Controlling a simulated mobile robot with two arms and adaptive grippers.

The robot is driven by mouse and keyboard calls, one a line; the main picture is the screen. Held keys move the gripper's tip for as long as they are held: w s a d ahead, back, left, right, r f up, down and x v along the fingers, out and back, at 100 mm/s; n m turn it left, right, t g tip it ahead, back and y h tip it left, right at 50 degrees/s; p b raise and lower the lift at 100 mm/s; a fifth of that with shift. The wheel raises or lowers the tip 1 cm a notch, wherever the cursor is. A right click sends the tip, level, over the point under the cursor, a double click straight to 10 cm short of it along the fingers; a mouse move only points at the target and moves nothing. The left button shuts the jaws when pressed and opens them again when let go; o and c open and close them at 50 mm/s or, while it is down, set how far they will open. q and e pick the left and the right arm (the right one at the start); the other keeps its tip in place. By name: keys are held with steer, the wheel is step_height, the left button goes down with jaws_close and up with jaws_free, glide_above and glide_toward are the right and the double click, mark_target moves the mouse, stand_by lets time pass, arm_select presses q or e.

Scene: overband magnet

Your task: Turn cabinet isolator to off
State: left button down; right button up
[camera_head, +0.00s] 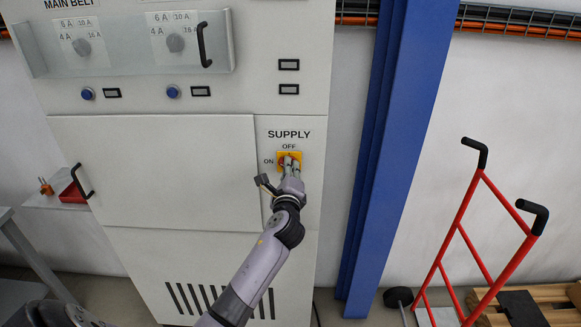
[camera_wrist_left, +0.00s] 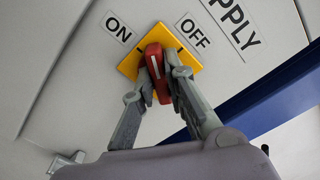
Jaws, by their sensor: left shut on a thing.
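The cabinet isolator is a red rotary handle (camera_wrist_left: 157,72) on a yellow square plate (camera_wrist_left: 186,58), below the word SUPPLY. In the wrist view, a white line on the handle points between the ON label (camera_wrist_left: 117,27) and the OFF label (camera_wrist_left: 193,31). In the head view the yellow plate (camera_head: 281,156) shows, with OFF above it and ON at its left, and the handle is mostly hidden. My left gripper (camera_head: 290,164) is at the plate. Its fingers (camera_wrist_left: 158,80) are shut on the red handle, one on each side. My right gripper is not in view.
A blue column (camera_head: 398,150) stands close at the right, then a red hand truck (camera_head: 464,230) and a wooden pallet (camera_head: 555,293).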

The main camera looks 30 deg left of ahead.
arm_select(q)
steer(key=shift+f+m+p, duration=0.1)
steer(key=shift+m+p, duration=0.6)
steer(key=shift+m, duration=0.3)
steer(key=m+p, duration=0.2)
steer(key=shift+m+p, duration=0.3)
steer(key=shift+m, duration=0.1)
